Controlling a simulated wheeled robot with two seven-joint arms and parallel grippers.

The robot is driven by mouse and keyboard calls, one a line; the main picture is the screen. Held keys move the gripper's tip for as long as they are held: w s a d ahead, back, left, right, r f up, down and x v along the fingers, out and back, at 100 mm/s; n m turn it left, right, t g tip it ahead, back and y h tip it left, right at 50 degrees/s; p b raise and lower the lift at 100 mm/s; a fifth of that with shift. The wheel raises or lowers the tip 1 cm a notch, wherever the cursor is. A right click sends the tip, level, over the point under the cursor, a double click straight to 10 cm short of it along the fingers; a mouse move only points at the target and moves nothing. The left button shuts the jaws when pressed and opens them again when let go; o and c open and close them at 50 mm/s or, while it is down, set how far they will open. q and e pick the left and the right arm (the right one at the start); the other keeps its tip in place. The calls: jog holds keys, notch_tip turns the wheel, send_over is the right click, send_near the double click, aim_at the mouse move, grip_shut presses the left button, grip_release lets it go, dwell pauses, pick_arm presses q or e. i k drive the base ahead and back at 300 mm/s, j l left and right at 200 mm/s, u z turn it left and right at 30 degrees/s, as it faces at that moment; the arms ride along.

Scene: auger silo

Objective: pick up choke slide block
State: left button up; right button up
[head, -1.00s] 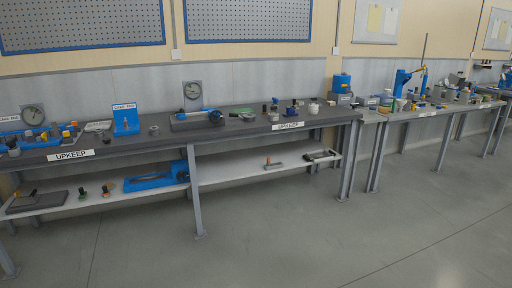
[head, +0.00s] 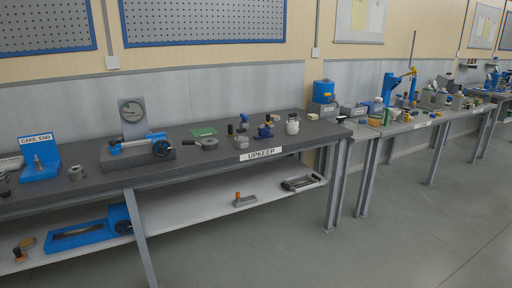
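I cannot tell for certain which item is the choke slide block; the parts are small and their labels cannot be read. On the dark bench top stand a grey block with a dark knob (head: 241,139), a small blue part (head: 264,131) and a white lidded jar (head: 292,126). On the lower shelf lies a flat grey piece with an orange upright grip (head: 244,201). A grey open-framed piece with a dark end (head: 300,183) lies to its right. Neither of my grippers is in view.
The UPKEEP bench (head: 215,163) runs along the wall, with a lower shelf (head: 190,212) and steel legs (head: 141,240). A blue clamp-like device on a dark base (head: 138,152) stands left of centre. A second bench (head: 405,127) continues right, crowded with parts. The floor (head: 400,240) in front is clear.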

aim_at(239, 203)
jog(key=i, duration=1.65)
jog(key=i+z, duration=0.1)
jog(key=i, duration=0.65)
jog(key=i+j+z, duration=0.1)
jog(key=i, duration=0.65)
